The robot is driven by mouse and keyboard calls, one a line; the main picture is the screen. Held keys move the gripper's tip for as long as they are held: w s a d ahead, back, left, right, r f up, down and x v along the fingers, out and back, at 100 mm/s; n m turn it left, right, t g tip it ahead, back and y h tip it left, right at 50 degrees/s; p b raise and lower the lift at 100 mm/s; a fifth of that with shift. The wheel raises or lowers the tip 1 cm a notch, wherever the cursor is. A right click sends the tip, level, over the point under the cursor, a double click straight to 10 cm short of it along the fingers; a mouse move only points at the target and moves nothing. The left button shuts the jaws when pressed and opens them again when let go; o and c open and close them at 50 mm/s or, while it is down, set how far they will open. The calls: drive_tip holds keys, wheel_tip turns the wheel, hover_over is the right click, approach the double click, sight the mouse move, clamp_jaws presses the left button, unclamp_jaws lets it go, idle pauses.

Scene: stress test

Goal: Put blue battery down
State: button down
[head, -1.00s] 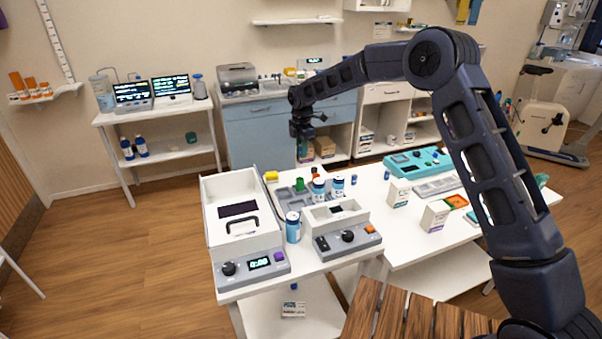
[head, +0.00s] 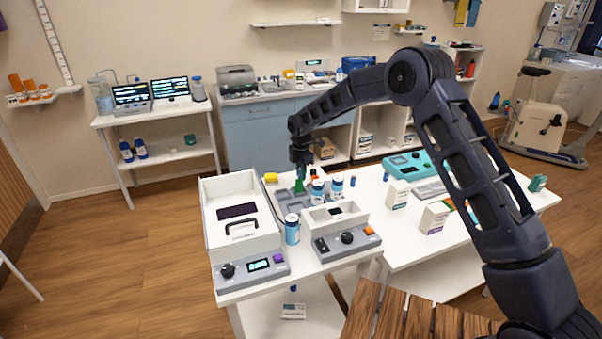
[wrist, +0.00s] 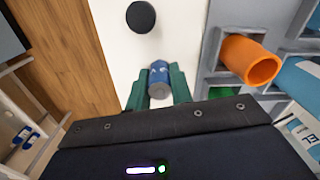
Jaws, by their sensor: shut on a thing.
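My gripper (wrist: 159,86) has green fingers closed on the sides of a small blue battery (wrist: 159,74) with a grey end, in the wrist view. The battery is over or near the white tabletop (wrist: 112,45), beside the grey tray (wrist: 207,50); I cannot tell whether it touches the surface. In the head view my gripper (head: 301,172) is low at the far part of the left table, above the grey tray (head: 282,196). The held battery cannot be made out there.
In the wrist view, an orange tube (wrist: 250,60) stands in the tray and a black disc (wrist: 141,16) lies on the white surface. In the head view, blue-and-white bottles (head: 292,229) and a grey device (head: 347,241) stand near the tray.

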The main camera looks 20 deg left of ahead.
drive_tip(key=shift+f, duration=0.15)
drive_tip(key=c, duration=1.2)
unclamp_jaws()
drive_tip(key=shift+c, duration=0.2)
wheel_tip(320, 180, up, 12)
drive_tip(key=shift+d+r, duration=0.1)
drive_tip(key=shift+r, duration=0.1)
